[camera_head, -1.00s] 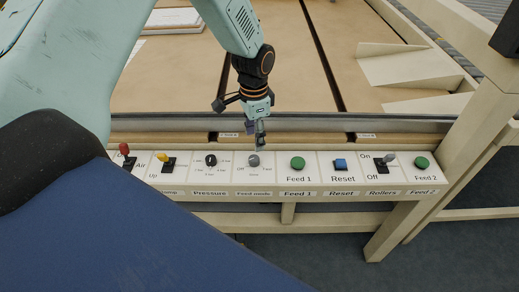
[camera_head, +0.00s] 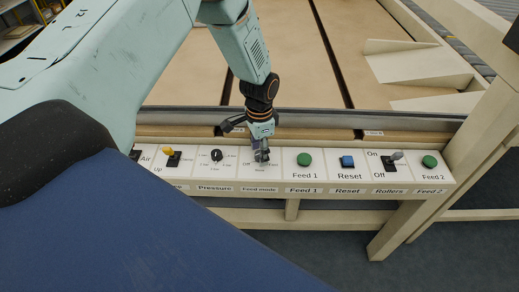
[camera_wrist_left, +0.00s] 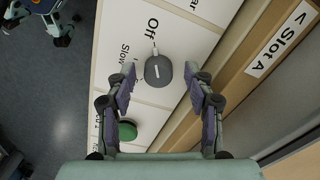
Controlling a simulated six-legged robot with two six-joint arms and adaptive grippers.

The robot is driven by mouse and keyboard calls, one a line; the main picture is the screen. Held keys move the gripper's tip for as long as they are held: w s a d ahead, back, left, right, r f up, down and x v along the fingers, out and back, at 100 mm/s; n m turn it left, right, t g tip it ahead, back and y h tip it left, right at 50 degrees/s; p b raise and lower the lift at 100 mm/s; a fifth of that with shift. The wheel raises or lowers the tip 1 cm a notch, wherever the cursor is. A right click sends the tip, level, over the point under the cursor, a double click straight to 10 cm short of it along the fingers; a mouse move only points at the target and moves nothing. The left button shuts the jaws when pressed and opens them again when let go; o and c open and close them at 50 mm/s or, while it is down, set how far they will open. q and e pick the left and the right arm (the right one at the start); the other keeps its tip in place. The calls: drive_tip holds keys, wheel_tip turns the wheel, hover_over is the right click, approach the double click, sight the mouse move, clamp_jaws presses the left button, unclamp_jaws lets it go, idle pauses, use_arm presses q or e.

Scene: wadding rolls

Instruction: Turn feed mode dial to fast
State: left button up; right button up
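The feed mode dial (camera_wrist_left: 158,71) is a round dark grey knob on the white panel. In the left wrist view a pale mark on it and a white tick beside it lie on the side of the word Off. Slow is printed to its left; Fast is not readable there. In the head view the dial is mostly hidden behind my left gripper (camera_head: 262,156). The left gripper is open, its two fingertips (camera_wrist_left: 160,72) on either side of the dial with visible gaps; I cannot tell whether they touch the panel. My right gripper is not in view.
The black pressure dial (camera_head: 217,156) is left of the gripper, and the green Feed 1 button (camera_head: 304,159) is right of it. Further right are the blue Reset button (camera_head: 347,161), Rollers switch (camera_head: 394,157) and green Feed 2 button (camera_head: 429,161). A wooden ledge runs behind the panel.

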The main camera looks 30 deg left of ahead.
use_arm(q)
drive_tip(key=shift+d+r, duration=0.1)
drive_tip(key=shift+d, duration=0.1)
drive_tip(key=c, duration=0.4)
drive_tip(key=shift+s, duration=0.1)
clamp_jaws()
